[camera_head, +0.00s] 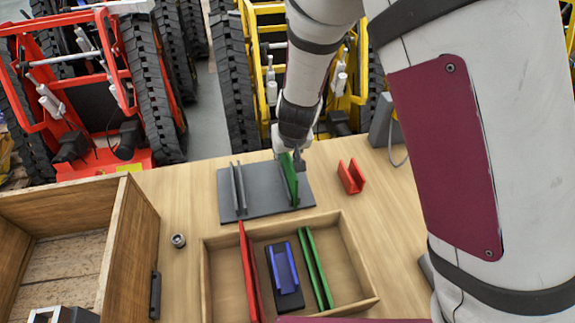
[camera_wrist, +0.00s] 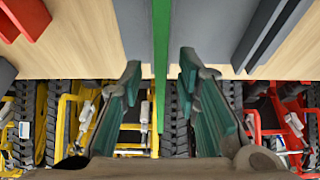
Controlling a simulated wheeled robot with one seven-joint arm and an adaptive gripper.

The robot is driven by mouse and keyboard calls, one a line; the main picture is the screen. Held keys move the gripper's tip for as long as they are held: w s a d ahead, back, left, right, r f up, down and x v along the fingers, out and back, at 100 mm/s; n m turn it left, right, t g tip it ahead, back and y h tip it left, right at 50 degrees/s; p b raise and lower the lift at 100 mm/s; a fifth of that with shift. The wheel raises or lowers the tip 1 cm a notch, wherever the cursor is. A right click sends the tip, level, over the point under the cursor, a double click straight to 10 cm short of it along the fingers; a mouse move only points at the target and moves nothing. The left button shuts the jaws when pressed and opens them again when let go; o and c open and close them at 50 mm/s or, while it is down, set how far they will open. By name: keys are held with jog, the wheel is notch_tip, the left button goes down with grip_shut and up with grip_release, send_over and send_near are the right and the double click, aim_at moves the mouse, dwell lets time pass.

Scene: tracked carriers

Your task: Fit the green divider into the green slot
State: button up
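The green divider (camera_head: 289,180) stands upright on the right part of a grey plate (camera_head: 262,203). In the wrist view the green divider (camera_wrist: 161,50) shows edge-on as a thin green strip. My gripper (camera_head: 288,158) is at its far end. In the wrist view my gripper (camera_wrist: 160,88) is open, with one finger on each side of the divider and a visible gap to both. The green slot (camera_head: 318,268), a narrow channel with two green walls, is at the right inside a wooden tray, nearer the camera. Its inside looks empty.
The wooden tray (camera_head: 355,262) also holds a tall red piece (camera_head: 249,275) and a blue channel (camera_head: 284,268). A grey channel (camera_head: 238,187) stands left on the plate. A red channel (camera_head: 350,178) lies to the right. A wooden crate (camera_head: 128,235) stands at left.

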jog(key=shift+w+f, duration=0.1)
jog(key=shift+f, duration=0.1)
grip_shut()
jog(key=shift+r, duration=0.15)
